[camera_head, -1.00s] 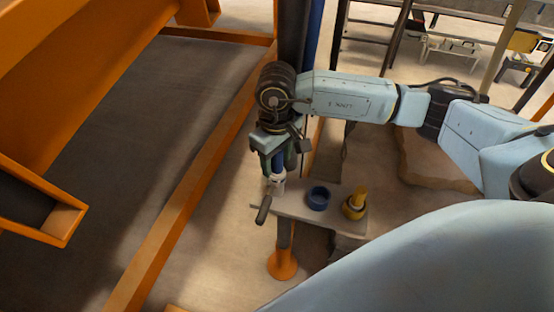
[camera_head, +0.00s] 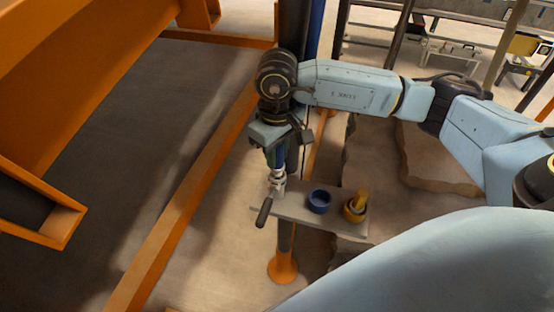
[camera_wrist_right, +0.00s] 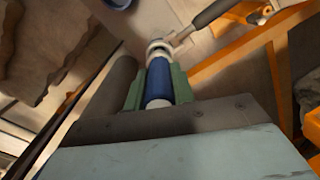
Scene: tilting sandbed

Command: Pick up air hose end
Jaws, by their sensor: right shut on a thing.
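The air hose end (camera_wrist_right: 160,80) is a blue sleeve with a pale end, held between the green finger pads of my right gripper (camera_wrist_right: 160,85) in the right wrist view. The lever handle also shows in the head view (camera_head: 264,212). My left gripper is not in view.
The grey shelf (camera_head: 295,212) carries a blue ring-shaped cup (camera_head: 319,201) and a yellow part (camera_head: 355,206) on its right side. An orange post foot (camera_head: 283,269) stands below. An orange frame beam (camera_head: 185,205) runs along the left. A blue-and-dark column stands behind my gripper.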

